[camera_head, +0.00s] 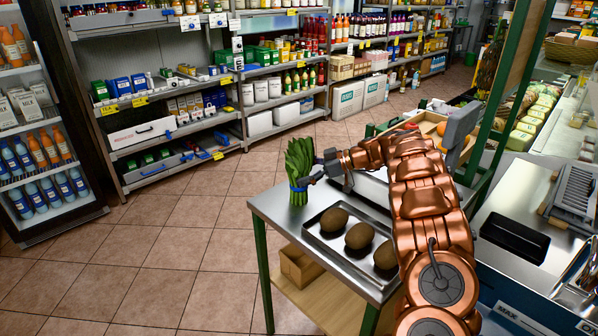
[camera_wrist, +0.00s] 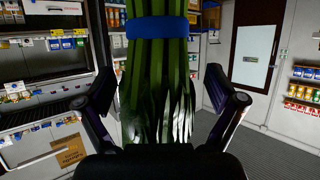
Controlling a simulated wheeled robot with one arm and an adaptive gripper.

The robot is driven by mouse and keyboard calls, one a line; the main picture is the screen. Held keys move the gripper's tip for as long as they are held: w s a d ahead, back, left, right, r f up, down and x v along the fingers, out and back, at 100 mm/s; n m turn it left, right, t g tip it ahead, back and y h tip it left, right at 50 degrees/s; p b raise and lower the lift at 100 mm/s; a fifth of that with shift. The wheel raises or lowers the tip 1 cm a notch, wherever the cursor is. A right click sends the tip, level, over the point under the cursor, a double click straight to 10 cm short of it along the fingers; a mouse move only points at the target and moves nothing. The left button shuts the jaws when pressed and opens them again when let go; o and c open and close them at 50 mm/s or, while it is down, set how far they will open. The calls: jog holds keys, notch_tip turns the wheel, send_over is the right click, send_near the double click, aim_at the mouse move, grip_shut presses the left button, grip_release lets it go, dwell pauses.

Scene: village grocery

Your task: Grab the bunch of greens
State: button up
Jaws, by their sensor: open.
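The bunch of greens (camera_head: 298,168) stands upright near the left corner of the steel table (camera_head: 268,207), with a blue band around its stems. In the wrist view the greens (camera_wrist: 157,75) fill the middle, with the blue band near the top. My gripper (camera_head: 318,172) is at the right side of the bunch in the head view. In the wrist view its two fingers (camera_wrist: 160,95) are spread, one on each side of the stems, with a gap on both sides. The lower end of the stems is partly hidden by the gripper body.
A metal tray (camera_head: 318,243) with three brown round items lies just in front of the greens. A wooden crate (camera_head: 428,124) is behind my arm. A small wooden box (camera_head: 300,268) sits on the lower shelf. The floor to the left is clear.

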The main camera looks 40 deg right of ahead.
jog(key=shift+x, duration=0.85)
jog(key=shift+d, duration=0.1)
jog(key=shift+r, duration=0.1)
jog(key=c, duration=1.5)
